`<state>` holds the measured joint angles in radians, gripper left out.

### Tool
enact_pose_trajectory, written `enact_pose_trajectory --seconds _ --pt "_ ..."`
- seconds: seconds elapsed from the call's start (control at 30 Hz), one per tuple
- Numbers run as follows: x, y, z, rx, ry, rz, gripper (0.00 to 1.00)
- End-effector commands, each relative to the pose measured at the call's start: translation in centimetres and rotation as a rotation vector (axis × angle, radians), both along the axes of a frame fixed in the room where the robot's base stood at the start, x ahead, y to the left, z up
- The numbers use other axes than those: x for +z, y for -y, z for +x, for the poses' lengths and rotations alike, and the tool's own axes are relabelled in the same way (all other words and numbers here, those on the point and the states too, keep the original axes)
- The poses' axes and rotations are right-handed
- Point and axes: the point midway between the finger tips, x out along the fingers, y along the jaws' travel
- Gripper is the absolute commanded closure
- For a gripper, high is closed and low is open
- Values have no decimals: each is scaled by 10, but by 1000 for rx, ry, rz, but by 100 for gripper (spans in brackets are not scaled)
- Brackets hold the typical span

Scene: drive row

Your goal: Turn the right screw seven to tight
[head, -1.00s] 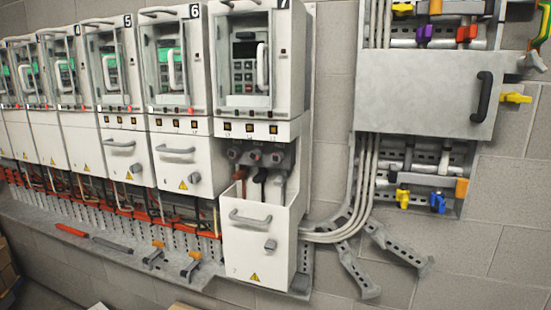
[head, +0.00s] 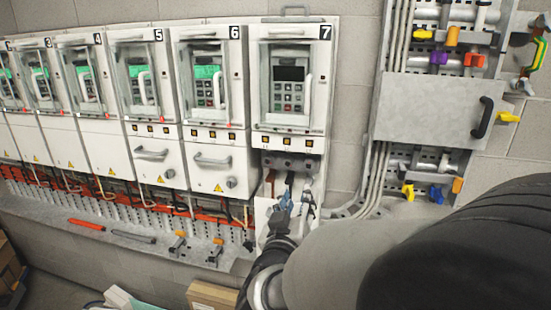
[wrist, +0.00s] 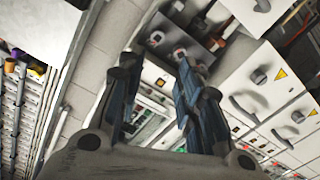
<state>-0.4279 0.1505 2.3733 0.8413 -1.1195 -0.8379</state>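Unit seven (head: 290,80) is a white cabinet marked 7 at the right end of the row. Its grey terminal block (head: 290,165) shows below three small lamps, with cables beneath. The open lower cover (head: 262,210) is mostly hidden by my arm. My gripper (head: 284,200) is in front of the lower terminal area. In the wrist view my gripper (wrist: 158,64) has its two blue-grey fingers apart, with nothing seen between the tips. I cannot tell which is the right screw, or whether anything is touched.
Unit six (head: 208,85) stands close on the left with its cover shut. A grey panel (head: 432,105) with a black handle and coloured valves is on the right. Tools lie on the ledge (head: 130,250). Cardboard boxes (head: 212,296) are below.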

Motion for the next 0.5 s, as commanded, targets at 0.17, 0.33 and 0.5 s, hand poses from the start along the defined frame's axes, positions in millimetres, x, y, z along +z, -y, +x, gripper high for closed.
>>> enact_pose_trajectory --seconds 0.17,0.33,0.5 --pt "0 6 13 -12 6 -8 67" --pt "0 17 44 -13 7 -7 67" --pt "0 28 80 -11 6 -7 67"
